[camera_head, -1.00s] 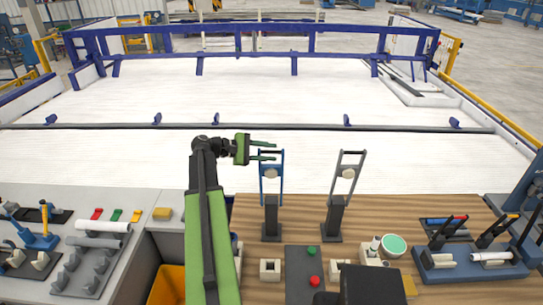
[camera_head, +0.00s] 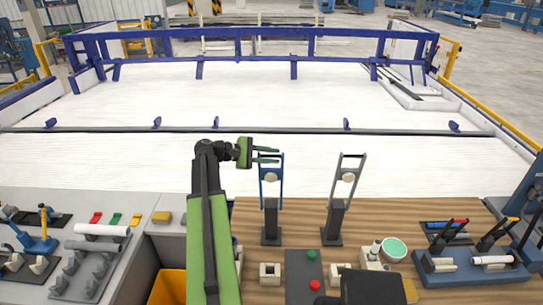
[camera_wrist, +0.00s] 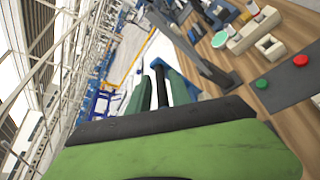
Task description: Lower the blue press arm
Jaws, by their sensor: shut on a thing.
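The blue press arm (camera_head: 260,172) is an upright blue frame with a pale round piece between its bars. It rises from a dark post on the wooden bench in the head view. My gripper (camera_head: 277,155) is at the top of this frame, reaching in from the left. In the wrist view, my gripper's green fingers (camera_wrist: 158,95) lie on both sides of a dark blue bar (camera_wrist: 161,85), shut on it. The exact contact is partly hidden by the fingers. The press arm still stands nearly upright.
A similar grey press (camera_head: 337,210) stands upright to the right. A panel with a green button (camera_head: 311,255) and a red button (camera_head: 314,285) lies in front. Small pale blocks (camera_head: 270,274) and a green-topped round part (camera_head: 394,247) are nearby. Behind the bench is open white floor.

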